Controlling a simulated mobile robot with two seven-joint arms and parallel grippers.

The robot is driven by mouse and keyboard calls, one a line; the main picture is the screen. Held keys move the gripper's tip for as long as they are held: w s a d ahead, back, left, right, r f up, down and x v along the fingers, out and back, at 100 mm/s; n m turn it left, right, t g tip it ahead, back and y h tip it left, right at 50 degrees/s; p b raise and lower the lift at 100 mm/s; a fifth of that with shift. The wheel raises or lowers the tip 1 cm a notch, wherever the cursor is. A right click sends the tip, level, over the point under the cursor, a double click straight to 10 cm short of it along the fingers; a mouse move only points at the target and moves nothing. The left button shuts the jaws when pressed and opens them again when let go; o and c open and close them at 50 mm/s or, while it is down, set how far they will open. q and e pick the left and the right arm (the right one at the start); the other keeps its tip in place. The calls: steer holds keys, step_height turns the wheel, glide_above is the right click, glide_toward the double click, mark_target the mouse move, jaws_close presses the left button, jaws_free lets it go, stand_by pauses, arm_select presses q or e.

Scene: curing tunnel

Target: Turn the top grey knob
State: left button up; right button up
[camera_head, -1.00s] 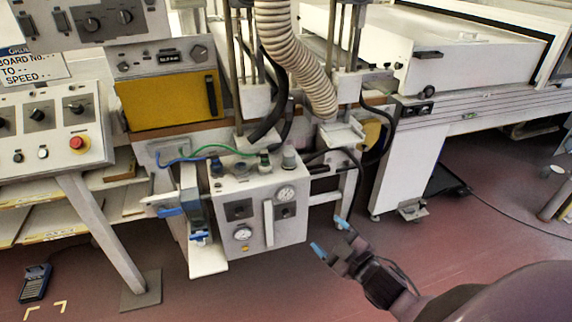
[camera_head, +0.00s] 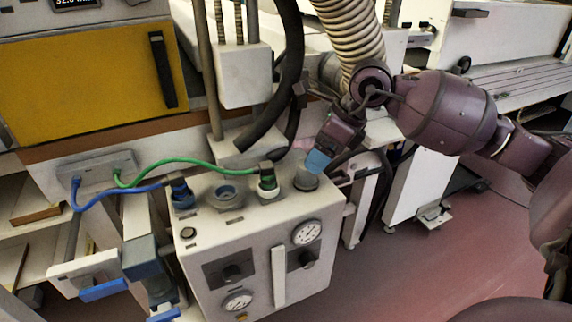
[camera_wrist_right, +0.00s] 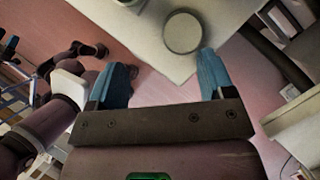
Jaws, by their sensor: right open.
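The top grey knob (camera_head: 306,179) stands on the right part of the top face of the white control box (camera_head: 205,246). In the right wrist view it is a round grey disc (camera_wrist_right: 183,32) on the white top. My right gripper (camera_head: 317,161) points down just above and beside the knob, its blue fingertips close to it. In the right wrist view the right gripper (camera_wrist_right: 164,73) is open, with nothing between its fingers and the knob beyond the tips. Whether a finger touches the knob cannot be told.
Blue (camera_head: 120,196) and green (camera_head: 190,162) hoses run to fittings on the box top. A black hose (camera_head: 280,100) and the ribbed duct (camera_head: 352,28) hang behind my right gripper. The box front carries gauges (camera_head: 306,232) and a white handle (camera_head: 278,277).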

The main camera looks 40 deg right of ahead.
mark_target(307, 172)
steer(key=shift+h, duration=0.7)
steer(key=shift+w+f+b, duration=0.5)
steer(key=shift+w+f, duration=0.1)
steer(key=shift+f, duration=0.45)
steer(key=shift+w+f+b, duration=0.5)
steer(key=shift+w+f, duration=0.15)
steer(key=shift+f, duration=0.45)
steer(key=shift+w+f+b, duration=0.5)
steer(key=shift+w+f, duration=0.1)
steer(key=shift+f, duration=0.45)
steer(key=c, duration=0.9)
steer(key=shift+r, duration=0.1)
